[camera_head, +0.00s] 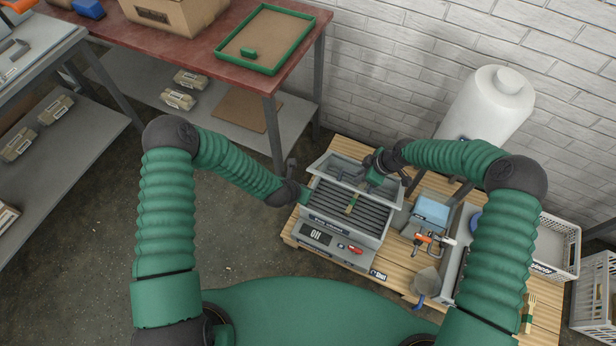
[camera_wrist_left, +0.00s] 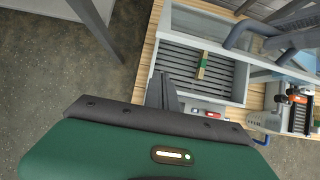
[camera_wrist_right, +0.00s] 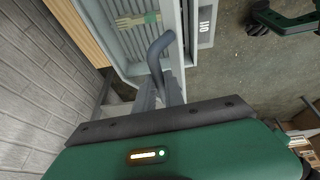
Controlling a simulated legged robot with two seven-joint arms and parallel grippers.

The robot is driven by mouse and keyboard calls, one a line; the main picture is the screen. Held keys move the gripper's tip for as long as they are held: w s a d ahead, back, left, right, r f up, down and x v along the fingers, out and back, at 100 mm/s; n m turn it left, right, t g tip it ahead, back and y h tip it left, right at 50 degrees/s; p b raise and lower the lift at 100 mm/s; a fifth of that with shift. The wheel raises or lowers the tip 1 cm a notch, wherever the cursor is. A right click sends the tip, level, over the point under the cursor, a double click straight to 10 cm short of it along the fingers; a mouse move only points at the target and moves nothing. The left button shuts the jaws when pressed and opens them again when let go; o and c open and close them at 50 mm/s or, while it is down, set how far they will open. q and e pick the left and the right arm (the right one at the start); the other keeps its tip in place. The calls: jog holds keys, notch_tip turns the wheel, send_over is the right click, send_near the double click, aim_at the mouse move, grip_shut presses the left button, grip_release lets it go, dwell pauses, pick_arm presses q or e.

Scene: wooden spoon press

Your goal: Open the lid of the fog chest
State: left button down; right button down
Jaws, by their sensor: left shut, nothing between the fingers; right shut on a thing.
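The fog chest (camera_head: 345,222) is a grey box on a wooden pallet, with dark slats inside and an "Off" display on its front. Its grey-framed lid (camera_head: 340,168) stands raised at the back, so the slatted inside shows. A small wooden fork with a green band (camera_wrist_right: 138,20) lies on the slats. My right gripper (camera_head: 370,180) is shut on the curved blue-grey lid handle (camera_wrist_right: 158,50), at the raised lid. My left gripper (camera_head: 303,194) is shut and empty beside the chest's left side; its fingers show at the chest's edge in the left wrist view (camera_wrist_left: 163,88).
A white cylinder tank (camera_head: 487,105) stands behind the pallet (camera_head: 400,265) near the brick wall. A blue box (camera_head: 431,212) and an orange-handled tool (camera_head: 432,240) lie right of the chest. A red-topped table (camera_head: 200,55) stands back left. The floor left of the pallet is clear.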

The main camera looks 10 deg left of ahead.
jog(key=shift+w+d, duration=0.15)
jog(key=shift+d, duration=0.05)
jog(key=shift+f, duration=0.1)
pick_arm(q)
jog(key=shift+w+d+f, duration=0.1)
jog(key=shift+w+d, duration=0.15)
jog(key=shift+w, duration=0.5)
jog(key=shift+w+d+f, duration=0.1)
jog(key=shift+w+d, duration=0.15)
jog(key=shift+w, duration=0.5)
jog(key=shift+w+d, duration=0.25)
jog(key=shift+w, duration=0.5)
